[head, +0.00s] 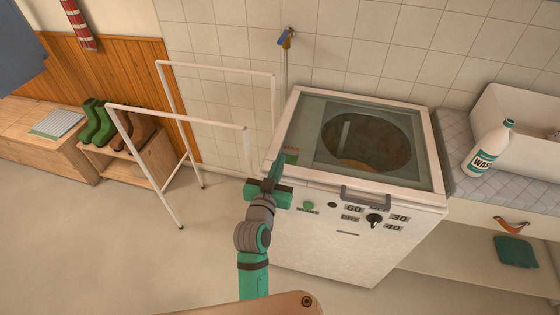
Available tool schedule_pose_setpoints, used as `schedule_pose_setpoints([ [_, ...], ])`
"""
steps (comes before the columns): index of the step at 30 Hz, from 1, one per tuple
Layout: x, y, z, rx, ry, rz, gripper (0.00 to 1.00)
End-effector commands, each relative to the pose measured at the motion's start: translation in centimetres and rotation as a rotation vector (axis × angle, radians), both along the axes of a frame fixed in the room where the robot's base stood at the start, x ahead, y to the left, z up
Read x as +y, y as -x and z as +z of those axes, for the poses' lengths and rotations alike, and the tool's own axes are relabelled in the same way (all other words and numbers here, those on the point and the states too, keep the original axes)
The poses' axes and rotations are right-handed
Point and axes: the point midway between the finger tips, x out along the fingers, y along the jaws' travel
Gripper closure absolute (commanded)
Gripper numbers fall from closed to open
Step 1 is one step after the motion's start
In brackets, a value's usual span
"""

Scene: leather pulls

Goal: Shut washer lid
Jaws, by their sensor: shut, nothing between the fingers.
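The white washer (335,240) stands in the middle right, with a dial and buttons on its front. Its lid (305,135) is a glass panel in a pale frame, with a dark grey handle (365,196) at the front edge. The lid lies flat or nearly flat over the top, and the round drum shows through the glass. I cannot tell whether a small gap is left under the front edge. My green gripper (274,168) is shut and empty. It appears at the lid's front left corner and hides part of it; I cannot tell whether it touches.
A white drying rack (180,118) stands left of the washer. A bottle (488,148) and a white basin (520,120) are on the tiled counter (460,180) at right. A bench (145,158) with boots is at far left. The floor before the rack is clear.

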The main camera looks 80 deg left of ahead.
Motion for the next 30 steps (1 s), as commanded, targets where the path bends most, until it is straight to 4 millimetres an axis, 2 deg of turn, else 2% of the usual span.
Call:
schedule_pose_setpoints([
  [5, 0.0, -0.1, 1.2, 0.001, -0.004, -0.001, 1.00],
  [11, -0.1, -0.5, 4.0, -0.001, -0.005, -0.005, 1.00],
  [30, -7.1, 3.1, 1.1, 0.001, 0.002, -0.001, 1.00],
])
